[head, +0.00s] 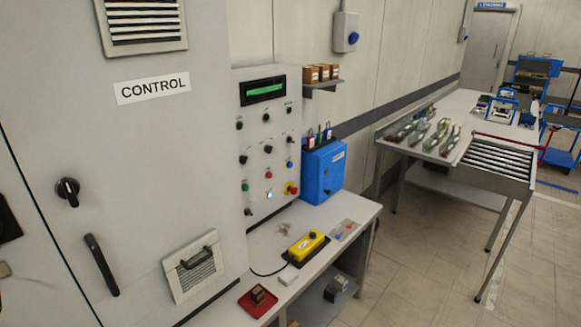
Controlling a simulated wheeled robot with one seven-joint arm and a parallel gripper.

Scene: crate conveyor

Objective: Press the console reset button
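The grey console (279,128) stands to the right of the CONTROL cabinet, at the back of a bench. A green display (264,90) is at its top. Below are rows of small knobs and buttons, whose labels are too small to read. A button with a bluish-white glow (268,195) is in the lower middle. A red button (267,175) is above it, a green one (245,187) to its left, and a red mushroom button on a yellow base (291,188) to its right. I cannot tell which is marked reset. My gripper is not in view.
The CONTROL cabinet (150,150) fills the left. The bench (258,252) below the console holds a yellow pendant (308,245) and a red tray (245,305). A blue box (318,180) is right of the console. Floor (430,250) is open before the roller conveyor (497,160).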

